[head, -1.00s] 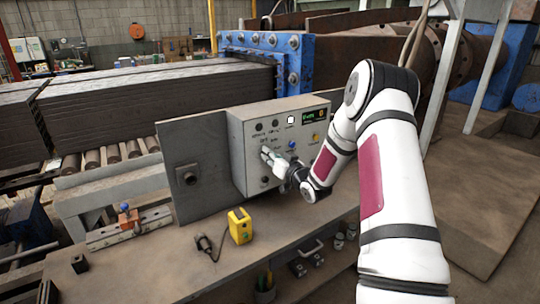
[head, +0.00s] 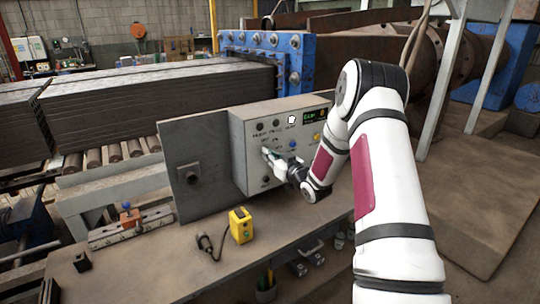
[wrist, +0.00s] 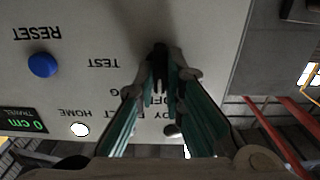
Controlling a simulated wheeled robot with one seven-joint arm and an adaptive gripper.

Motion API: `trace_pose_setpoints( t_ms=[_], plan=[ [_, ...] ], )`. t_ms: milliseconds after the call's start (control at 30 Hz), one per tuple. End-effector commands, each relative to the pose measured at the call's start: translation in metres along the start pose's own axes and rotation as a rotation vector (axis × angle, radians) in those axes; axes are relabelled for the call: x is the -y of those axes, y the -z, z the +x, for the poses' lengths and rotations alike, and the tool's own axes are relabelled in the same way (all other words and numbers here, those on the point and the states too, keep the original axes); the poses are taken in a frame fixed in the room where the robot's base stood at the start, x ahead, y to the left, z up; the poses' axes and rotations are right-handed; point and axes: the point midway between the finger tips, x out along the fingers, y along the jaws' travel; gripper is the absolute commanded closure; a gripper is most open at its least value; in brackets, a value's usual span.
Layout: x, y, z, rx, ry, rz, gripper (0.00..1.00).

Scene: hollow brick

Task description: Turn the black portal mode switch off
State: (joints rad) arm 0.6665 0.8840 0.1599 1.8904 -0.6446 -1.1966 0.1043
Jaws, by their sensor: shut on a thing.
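The grey control box (head: 243,140) stands on the bench in the head view, and its front panel (wrist: 95,28) fills much of the wrist view, with its lettering upside down. My gripper (head: 265,152) reaches the panel's lower left part. In the wrist view its two teal-lined fingers (wrist: 163,62) close together at the panel on the black portal mode switch (wrist: 160,47), a small dark part showing at the tips. The fingers hide most of the switch, and I cannot tell its position. An OFF label is partly visible between the fingers.
A blue RESET button (wrist: 42,65), a white HOME button (wrist: 80,130) and a green display (wrist: 24,121) are on the same panel. A yellow box (head: 241,226) with a dark cable stands on the bench in front.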

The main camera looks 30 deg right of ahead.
Motion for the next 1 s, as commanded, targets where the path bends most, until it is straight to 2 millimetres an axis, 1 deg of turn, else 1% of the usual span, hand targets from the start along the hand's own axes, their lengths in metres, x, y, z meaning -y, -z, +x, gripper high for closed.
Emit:
trace_pose_setpoints(
  t_ms=[33, 67, 100, 133, 433, 567, 667, 900, 1000],
  plan=[
    [-0.001, -0.001, 0.0, 0.002, -0.001, -0.002, 1.0],
    [-0.001, -0.001, 0.0, 0.002, -0.001, -0.002, 0.83],
    [-0.001, -0.001, 0.0, 0.002, -0.001, -0.001, 0.74],
    [0.0, -0.001, 0.0, 0.002, -0.001, -0.001, 0.7],
    [0.0, 0.0, -0.001, 0.001, 0.0, 0.0, 0.7],
    [0.0, -0.001, -0.009, 0.003, 0.0, 0.0, 0.7],
    [-0.001, 0.0, -0.024, 0.002, -0.001, 0.0, 0.7],
    [-0.001, 0.0, -0.074, 0.002, -0.003, 0.001, 0.7],
    [-0.001, -0.001, -0.092, 0.003, -0.002, 0.0, 0.7]
  ],
)
